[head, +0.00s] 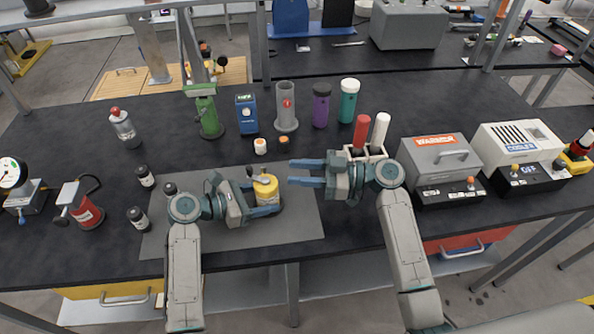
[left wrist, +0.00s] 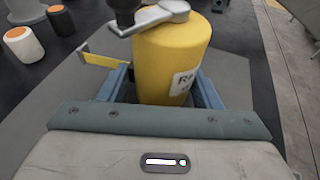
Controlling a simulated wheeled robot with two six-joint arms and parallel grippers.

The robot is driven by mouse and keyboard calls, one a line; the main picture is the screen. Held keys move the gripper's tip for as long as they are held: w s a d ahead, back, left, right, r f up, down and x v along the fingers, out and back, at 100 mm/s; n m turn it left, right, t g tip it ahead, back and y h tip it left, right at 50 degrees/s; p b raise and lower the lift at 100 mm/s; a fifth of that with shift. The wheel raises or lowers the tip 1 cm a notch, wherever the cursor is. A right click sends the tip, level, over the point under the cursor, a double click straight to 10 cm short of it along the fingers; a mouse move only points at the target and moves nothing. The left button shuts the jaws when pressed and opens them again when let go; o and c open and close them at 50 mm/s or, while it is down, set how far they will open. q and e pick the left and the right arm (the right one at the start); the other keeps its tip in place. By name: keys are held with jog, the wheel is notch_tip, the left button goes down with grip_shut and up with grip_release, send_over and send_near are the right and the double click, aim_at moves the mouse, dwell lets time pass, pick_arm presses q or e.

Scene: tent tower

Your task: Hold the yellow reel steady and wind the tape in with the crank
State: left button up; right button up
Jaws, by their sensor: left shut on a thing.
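The yellow reel (head: 266,190) stands upright on the grey mat (head: 300,222). My left gripper (head: 270,199) is shut around its body, one finger on each side, as the left wrist view also shows (left wrist: 172,65). A short piece of yellow tape (left wrist: 97,59) sticks out from the reel's left side in that view. The metal crank (left wrist: 150,17) lies across the reel's top, its dark knob (left wrist: 124,8) out to the left and partly cut off by the frame. My right gripper (head: 293,171) is open and empty, to the right of the reel and apart from it.
A rack (head: 374,153) with a red and a white stick stands just behind my right gripper. Small orange-topped pots (head: 260,146), a grey tube (head: 287,112) and other containers line the back. Dark jars (head: 138,219) stand left.

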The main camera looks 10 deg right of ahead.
jog(key=shift+o, duration=0.4)
jog(key=shift+a, duration=0.1)
jog(key=n+g+h, duration=0.5)
jog(key=n+g, duration=0.1)
jog(key=g, duration=0.2)
send_near(250, 166)
jog(key=x, duration=1.2)
jog(key=shift+a, duration=0.1)
grip_shut()
